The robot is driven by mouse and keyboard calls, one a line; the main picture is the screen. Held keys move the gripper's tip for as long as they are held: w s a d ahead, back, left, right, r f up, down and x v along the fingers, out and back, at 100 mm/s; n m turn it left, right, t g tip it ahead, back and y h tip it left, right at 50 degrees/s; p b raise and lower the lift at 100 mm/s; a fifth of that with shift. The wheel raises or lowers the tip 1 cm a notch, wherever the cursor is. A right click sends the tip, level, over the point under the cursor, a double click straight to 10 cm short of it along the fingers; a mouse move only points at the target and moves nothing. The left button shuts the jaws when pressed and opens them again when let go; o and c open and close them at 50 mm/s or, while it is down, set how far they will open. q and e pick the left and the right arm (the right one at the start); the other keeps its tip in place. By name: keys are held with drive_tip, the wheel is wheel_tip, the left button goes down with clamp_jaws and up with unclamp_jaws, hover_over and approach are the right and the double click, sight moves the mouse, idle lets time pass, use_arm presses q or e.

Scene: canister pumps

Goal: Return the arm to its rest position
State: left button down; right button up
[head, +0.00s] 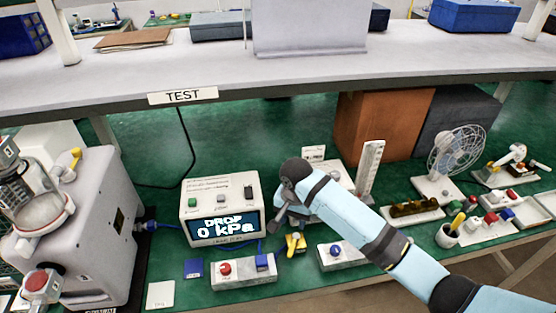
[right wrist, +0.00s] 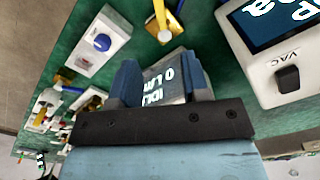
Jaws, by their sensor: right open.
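My right arm (head: 345,210), light blue with dark joints, reaches in from the lower right over the green bench. Its gripper (head: 281,220) points down just right of the display box (head: 190,229), which reads "DROP 0 kPa". In the right wrist view, the fingers of the gripper (right wrist: 162,78) are apart. A grey device with an upside-down screen (right wrist: 165,85) shows between and beyond them; its lettering seems to include "IDLE". I cannot tell whether the fingers touch it. My left gripper is not in view.
A red-and-blue button box (head: 243,271), a yellow valve-like part (head: 295,243) and a blue-button box (head: 343,258) lie close to the gripper. A pump with a glass canister (head: 95,215) stands left. A shelf edge marked "TEST" (head: 183,96) hangs above. A fan (head: 452,158) stands right.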

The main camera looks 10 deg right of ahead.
drive_tip(key=s+f+n+t+y, duration=0.4)
drive_tip(key=s+f+t, duration=0.1)
drive_tip(key=s+f, duration=0.7)
drive_tip(key=s+d+r+n+t, duration=0.1)
drive_tip(key=s+d+n+t, duration=0.3)
drive_tip(key=s, duration=0.9)
drive_tip(key=d+t, duration=0.2)
drive_tip(key=d, duration=0.1)
drive_tip(key=shift+s+d+n+h+p, duration=0.3)
drive_tip(key=shift+s+d+n+h, duration=0.05)
drive_tip(key=shift+n+h, duration=0.05)
